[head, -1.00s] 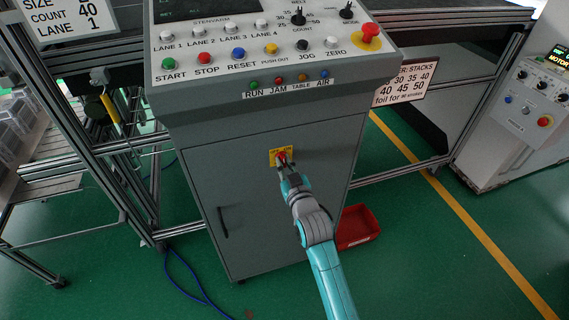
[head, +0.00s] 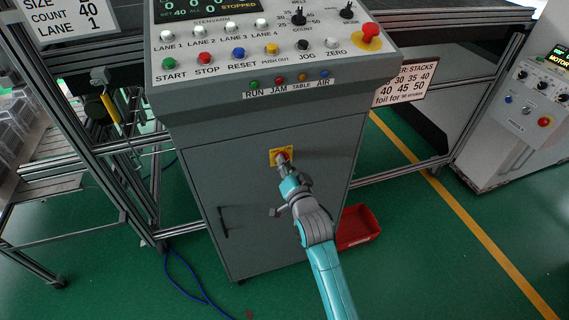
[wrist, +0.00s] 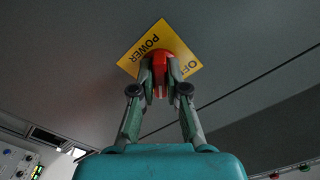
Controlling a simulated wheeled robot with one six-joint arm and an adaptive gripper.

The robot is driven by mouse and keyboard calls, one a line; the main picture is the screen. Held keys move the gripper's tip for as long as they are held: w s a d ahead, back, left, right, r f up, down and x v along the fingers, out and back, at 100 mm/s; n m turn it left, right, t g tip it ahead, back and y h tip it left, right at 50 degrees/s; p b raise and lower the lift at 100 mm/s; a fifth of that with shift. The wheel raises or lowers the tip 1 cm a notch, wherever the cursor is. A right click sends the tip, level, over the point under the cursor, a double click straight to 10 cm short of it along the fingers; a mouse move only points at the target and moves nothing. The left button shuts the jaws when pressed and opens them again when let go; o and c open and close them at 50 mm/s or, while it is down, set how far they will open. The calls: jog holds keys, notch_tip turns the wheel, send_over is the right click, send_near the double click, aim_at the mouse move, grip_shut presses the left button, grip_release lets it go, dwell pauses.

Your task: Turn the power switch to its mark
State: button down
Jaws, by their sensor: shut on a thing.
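The power switch is a red knob (head: 282,156) on a yellow plate (head: 273,154) on the front of the grey cabinet. My gripper (head: 284,163) reaches it from below and in front. In the wrist view the fingertips (wrist: 160,72) are shut on the sides of the red knob (wrist: 159,58). The knob's mark and exact angle cannot be made out. The display (head: 205,10) above is lit and reads STOPPED.
The sloped panel (head: 215,75) with buttons and a red mushroom knob (head: 370,33) overhangs the cabinet front. A door handle (head: 223,222) is left of my arm. A red bin (head: 358,225) lies on the floor to the right. Green floor in front looks mostly clear.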

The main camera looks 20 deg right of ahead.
jog(key=shift+m, duration=0.5)
jog(key=c, duration=1.2)
grip_release()
jog(key=s, duration=1.2)
